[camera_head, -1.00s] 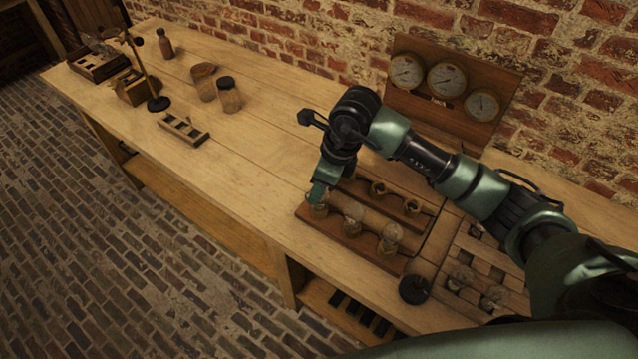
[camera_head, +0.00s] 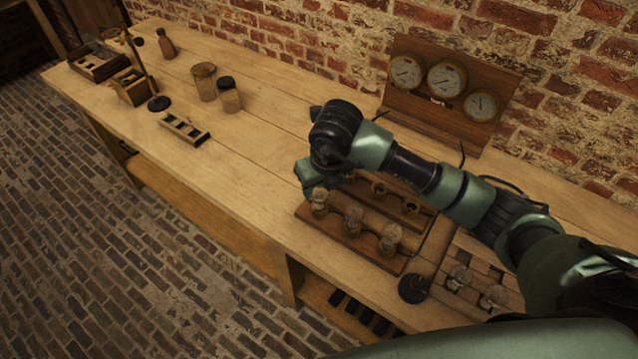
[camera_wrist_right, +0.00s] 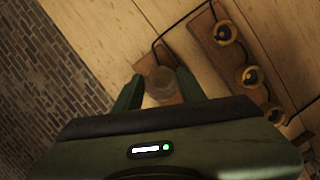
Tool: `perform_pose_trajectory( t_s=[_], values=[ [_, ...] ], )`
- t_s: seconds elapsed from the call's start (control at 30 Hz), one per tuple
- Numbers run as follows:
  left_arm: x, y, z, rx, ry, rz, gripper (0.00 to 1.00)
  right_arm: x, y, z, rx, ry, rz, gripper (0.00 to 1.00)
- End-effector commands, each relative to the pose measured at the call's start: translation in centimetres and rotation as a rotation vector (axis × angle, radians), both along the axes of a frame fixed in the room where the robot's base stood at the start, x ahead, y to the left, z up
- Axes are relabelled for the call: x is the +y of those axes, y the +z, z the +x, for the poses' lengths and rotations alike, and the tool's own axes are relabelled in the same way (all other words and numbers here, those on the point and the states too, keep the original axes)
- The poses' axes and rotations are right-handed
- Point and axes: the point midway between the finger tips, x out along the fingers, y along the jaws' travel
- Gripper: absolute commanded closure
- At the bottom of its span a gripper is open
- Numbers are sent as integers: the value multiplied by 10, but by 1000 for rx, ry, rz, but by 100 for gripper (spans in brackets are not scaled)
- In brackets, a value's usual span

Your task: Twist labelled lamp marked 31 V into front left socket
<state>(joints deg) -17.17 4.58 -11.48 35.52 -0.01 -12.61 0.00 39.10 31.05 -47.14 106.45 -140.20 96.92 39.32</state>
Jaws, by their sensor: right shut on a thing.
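My right gripper (camera_head: 314,190) is at the front left corner of the wooden socket board (camera_head: 345,238). It is shut on a clear glass lamp (camera_head: 319,203) that stands about upright at the front left socket. The lamp also shows between the two fingers in the right wrist view (camera_wrist_right: 160,82). Its base is partly hidden, so I cannot tell how deep it sits, and no label is readable. Two more glass lamps stand in the front row, a middle one (camera_head: 353,221) and a right one (camera_head: 390,238). My left gripper is not in view.
Brass-ringed sockets (camera_head: 411,206) line the back row. A tray with more lamps (camera_head: 448,290) and a black round knob (camera_head: 413,288) are at the right. A gauge panel (camera_head: 450,90) stands behind. The bench left of the board is clear up to a small wooden rack (camera_head: 184,131).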

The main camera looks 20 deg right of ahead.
Motion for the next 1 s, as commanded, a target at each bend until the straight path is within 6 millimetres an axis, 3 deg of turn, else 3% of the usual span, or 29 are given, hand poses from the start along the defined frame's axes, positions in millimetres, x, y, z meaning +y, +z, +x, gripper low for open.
perform_pose_trajectory(
  t_s=[0.33, 0.63, 0.9, 0.93, 1.0],
  values=[
    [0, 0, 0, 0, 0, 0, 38, -1, -1, -1, 4, -50, -2, 100],
    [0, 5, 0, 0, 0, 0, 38, -1, -1, -1, 5, -436, -4, 100],
    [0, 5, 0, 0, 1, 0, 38, -2, -2, 0, 2, -488, -3, 100],
    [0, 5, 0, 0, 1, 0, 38, -2, -2, 0, 2, -488, -3, 54],
    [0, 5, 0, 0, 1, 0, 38, -2, -1, 0, 2, -488, -3, 35]
  ],
)
